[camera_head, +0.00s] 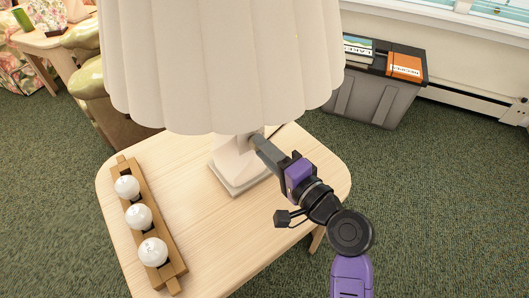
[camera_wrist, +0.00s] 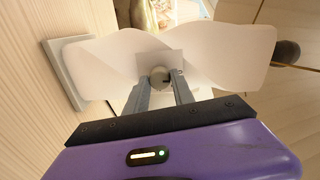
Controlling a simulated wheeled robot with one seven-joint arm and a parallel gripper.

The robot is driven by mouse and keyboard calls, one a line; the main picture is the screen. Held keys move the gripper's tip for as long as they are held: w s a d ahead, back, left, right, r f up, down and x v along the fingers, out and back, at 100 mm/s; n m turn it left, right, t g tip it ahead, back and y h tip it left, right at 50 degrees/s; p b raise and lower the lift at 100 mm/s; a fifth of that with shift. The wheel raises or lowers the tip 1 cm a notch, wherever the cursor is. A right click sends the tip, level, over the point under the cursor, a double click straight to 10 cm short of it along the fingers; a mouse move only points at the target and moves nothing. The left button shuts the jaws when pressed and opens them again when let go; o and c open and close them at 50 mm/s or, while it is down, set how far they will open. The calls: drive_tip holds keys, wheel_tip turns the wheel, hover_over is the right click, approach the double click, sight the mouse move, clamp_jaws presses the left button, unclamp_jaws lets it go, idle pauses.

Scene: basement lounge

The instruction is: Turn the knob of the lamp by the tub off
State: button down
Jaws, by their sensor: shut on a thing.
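The lamp (camera_head: 220,65) has a wide white pleated shade and a pale twisted body on a square base, and stands on a light wood side table (camera_head: 215,235). In the wrist view, its body (camera_wrist: 95,65) lies sideways across the picture, with a small round grey knob (camera_wrist: 159,75) in the middle. My gripper (camera_head: 257,140) reaches in under the shade from the right, and its two fingers (camera_wrist: 161,86) are shut on the knob. In the head view, the shade and fingers hide the knob. Whether the lamp is lit is hard to tell.
A wooden holder (camera_head: 165,225) with three white globes lies on the table's left side. A grey tub (camera_head: 365,98) with books on its lid, one orange (camera_head: 405,65), stands behind to the right. A green armchair (camera_head: 90,85) is at left. Carpet (camera_head: 440,200) is clear at right.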

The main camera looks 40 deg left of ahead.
drive_tip(key=shift+f+n, duration=0.1)
drive_tip(key=shift+n, duration=0.3)
drive_tip(key=c, duration=1.1)
unclamp_jaws()
drive_tip(key=p+v, duration=0.1)
drive_tip(key=v, duration=0.6)
drive_tip(key=shift+s+d, duration=0.15)
drive_tip(key=shift+d, duration=0.25)
